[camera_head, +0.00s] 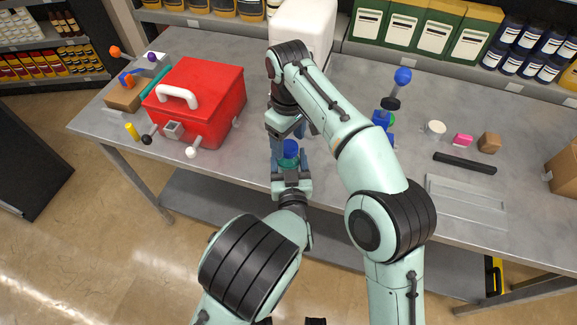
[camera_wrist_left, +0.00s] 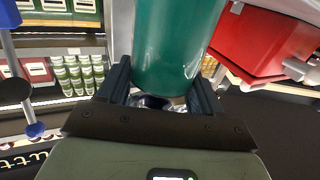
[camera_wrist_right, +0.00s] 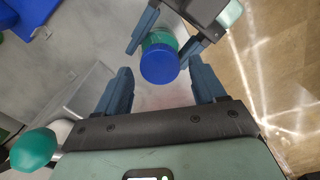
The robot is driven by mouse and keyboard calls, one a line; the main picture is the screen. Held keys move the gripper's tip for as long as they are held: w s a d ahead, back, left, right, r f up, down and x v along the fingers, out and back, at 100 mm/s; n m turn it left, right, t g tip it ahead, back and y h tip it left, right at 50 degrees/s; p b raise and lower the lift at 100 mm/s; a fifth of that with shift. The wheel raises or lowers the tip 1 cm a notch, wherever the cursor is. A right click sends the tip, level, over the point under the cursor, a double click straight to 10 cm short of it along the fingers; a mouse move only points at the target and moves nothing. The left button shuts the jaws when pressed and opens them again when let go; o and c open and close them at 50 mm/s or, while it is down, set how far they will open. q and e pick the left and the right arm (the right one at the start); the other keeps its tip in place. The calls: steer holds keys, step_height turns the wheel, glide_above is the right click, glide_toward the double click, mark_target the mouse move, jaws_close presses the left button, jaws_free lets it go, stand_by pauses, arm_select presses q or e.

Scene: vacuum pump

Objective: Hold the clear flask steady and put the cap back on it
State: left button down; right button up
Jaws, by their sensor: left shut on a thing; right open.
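The flask (camera_wrist_left: 175,45) looks teal-green in the left wrist view. It is upright between the fingers of my left gripper (camera_wrist_left: 162,92), which is shut on it. In the head view the flask (camera_head: 288,162) is at the table's front edge. A blue cap (camera_wrist_right: 160,66) sits on top of the flask; I cannot tell whether it is fully seated. The cap also shows in the head view (camera_head: 290,147). My right gripper (camera_wrist_right: 162,86) is open, with the cap ahead of it between the line of its fingers, apparently not touching. My right wrist partly hides the area in the head view.
A red box with a white handle (camera_head: 205,95) stands to the left. A white block (camera_head: 303,30) is behind my right arm. A blue-knobbed stand (camera_head: 392,100), a white mug (camera_head: 435,129), a pink block (camera_head: 463,140) and a black bar (camera_head: 464,163) are to the right.

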steer(key=shift+f, duration=0.85)
steer(key=c, duration=1.1)
steer(key=o, duration=1.2)
steer(key=shift+o, duration=0.2)
steer(key=shift+r, duration=0.1)
steer(key=shift+r, duration=3.7)
